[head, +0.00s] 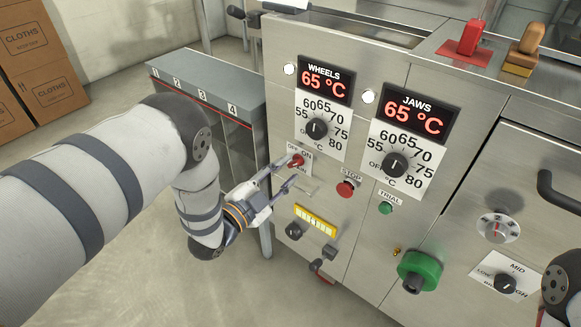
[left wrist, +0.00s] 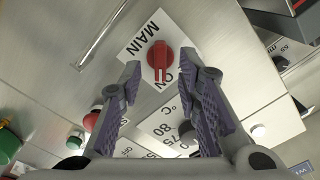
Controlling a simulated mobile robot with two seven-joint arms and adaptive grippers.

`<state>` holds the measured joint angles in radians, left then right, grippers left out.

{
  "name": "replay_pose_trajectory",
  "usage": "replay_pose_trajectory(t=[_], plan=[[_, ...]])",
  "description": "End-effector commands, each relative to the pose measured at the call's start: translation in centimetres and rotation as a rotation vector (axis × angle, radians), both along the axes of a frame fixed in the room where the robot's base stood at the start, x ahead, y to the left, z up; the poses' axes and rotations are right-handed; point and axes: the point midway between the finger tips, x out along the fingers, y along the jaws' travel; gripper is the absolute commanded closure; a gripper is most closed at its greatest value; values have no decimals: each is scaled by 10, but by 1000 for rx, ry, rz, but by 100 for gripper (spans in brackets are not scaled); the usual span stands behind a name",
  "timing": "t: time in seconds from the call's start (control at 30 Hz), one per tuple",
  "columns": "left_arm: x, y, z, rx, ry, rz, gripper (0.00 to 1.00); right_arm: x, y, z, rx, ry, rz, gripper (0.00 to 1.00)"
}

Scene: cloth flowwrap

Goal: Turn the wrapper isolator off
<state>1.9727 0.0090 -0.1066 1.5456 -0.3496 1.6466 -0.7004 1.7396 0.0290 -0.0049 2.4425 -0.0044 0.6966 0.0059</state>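The wrapper's main isolator is a red rotary knob (head: 296,160) on a white plate marked OFF, ON and MAIN, on the left of the steel front panel. In the left wrist view the red knob (left wrist: 160,56) shows close up, its handle end lying by the word ON. My left gripper (head: 281,177) is just in front of and below the knob. Its fingers are open and empty, spread to either side below the knob in the left wrist view (left wrist: 168,82), with no clear contact. My right gripper is not in view.
A red stop button (head: 346,188), green trial button (head: 385,208) and green round knob (head: 419,271) sit right of the isolator. Temperature dials (head: 317,128) are above. A yellow-framed strip (head: 316,220) is below. A grey numbered rack (head: 205,85) stands left.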

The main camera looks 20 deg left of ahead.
Motion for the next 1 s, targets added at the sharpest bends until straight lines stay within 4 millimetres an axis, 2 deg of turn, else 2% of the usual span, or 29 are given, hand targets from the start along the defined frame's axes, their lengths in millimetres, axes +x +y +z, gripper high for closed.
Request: replay_pose_trajectory(t=[0.1, 0.2, 0.47, 0.6, 1.0], plan=[[17, -7, -1, -1, 0, -1, 69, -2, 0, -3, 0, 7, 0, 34], [25, -9, -1, -2, 1, 0, 69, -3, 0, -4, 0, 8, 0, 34], [28, -10, 0, -2, 1, 1, 69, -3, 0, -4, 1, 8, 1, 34], [27, -10, 0, -2, 1, 1, 99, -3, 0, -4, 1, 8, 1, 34], [27, -10, 0, -27, 11, 1, 100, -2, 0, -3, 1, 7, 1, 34]])
